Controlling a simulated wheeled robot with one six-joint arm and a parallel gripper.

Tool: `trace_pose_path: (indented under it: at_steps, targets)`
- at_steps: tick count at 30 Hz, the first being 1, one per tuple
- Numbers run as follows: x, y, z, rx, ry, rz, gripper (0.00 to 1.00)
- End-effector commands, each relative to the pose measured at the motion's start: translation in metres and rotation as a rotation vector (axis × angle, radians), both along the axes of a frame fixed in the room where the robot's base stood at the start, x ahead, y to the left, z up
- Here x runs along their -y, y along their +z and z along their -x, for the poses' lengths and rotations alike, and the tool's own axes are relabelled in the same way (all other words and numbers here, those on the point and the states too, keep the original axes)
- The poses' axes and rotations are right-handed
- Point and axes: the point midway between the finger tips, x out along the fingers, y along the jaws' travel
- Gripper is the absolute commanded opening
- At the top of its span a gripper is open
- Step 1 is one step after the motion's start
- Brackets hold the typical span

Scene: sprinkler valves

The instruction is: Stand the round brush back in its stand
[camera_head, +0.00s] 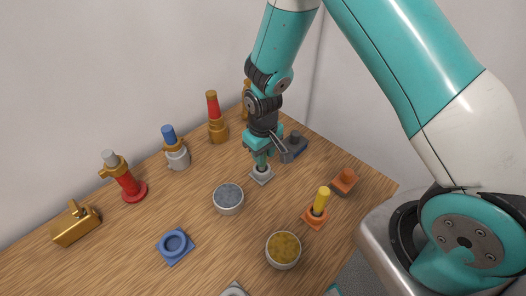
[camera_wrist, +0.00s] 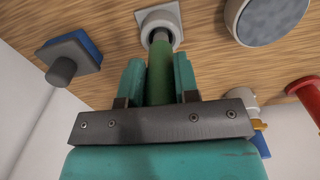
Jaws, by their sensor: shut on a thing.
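My gripper (camera_head: 262,157) points down over the middle-back of the wooden table. In the wrist view my gripper (camera_wrist: 158,75) has its two teal fingers shut on the round brush (camera_wrist: 160,72), which shows as an upright green cylinder with a narrower grey end. A light grey square stand with a round collar (camera_head: 262,176) lies directly below; it also shows in the wrist view (camera_wrist: 160,14). The brush's far end is at the collar's opening and looks in line with it. How deep it sits inside, I cannot tell.
A blue stand (camera_head: 175,246), an orange stand (camera_head: 314,222) with a yellow-handled piece, and two round tubs (camera_head: 228,198) (camera_head: 284,250) stand in front. A dark block with a knob (camera_head: 295,146) is close right. Several valves, one red (camera_head: 128,183), line the back.

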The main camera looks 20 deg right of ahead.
Motion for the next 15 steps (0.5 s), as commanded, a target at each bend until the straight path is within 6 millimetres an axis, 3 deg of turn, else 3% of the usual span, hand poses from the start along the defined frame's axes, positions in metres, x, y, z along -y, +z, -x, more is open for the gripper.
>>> trace_pose_path:
  at_steps: [2, 3, 6, 15]
  targets:
    - [0.0000, -0.0032, -0.0001, 0.000, 0.000, 0.000, 0.02]
    - [-0.0001, -0.0021, -0.0002, 0.001, 0.000, 0.000, 0.36]
    - [0.0000, -0.0018, -0.0001, 0.000, 0.000, 0.000, 0.59]
    - [0.0000, -0.0006, -0.0001, 0.000, 0.000, 0.000, 0.59]
